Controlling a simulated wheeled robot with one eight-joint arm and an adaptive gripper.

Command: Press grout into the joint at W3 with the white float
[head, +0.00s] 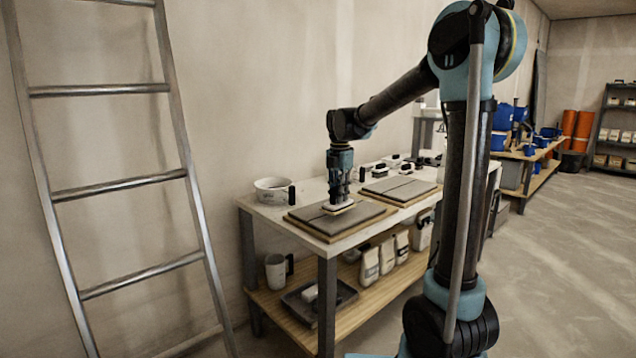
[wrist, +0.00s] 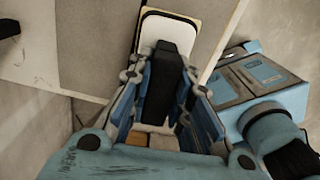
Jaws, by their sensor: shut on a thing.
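My gripper (head: 339,198) points down over the nearer tile panel (head: 308,213) on the workbench. It is shut on the black handle (wrist: 161,88) of the white float (head: 337,207). In the wrist view the float's white plate (wrist: 168,27) with its tan rim shows beyond the fingers. The float lies low over the grey tiles, at or very near their surface; I cannot tell whether it touches. No W3 mark is readable.
A second tile panel (head: 400,189) lies to the right on the bench (head: 262,213). A white tub (head: 272,190) stands at the back left, and small black-and-white tools stand behind. Bags (head: 387,255) and a tray (head: 318,303) fill the lower shelf. A ladder (head: 130,190) leans at left.

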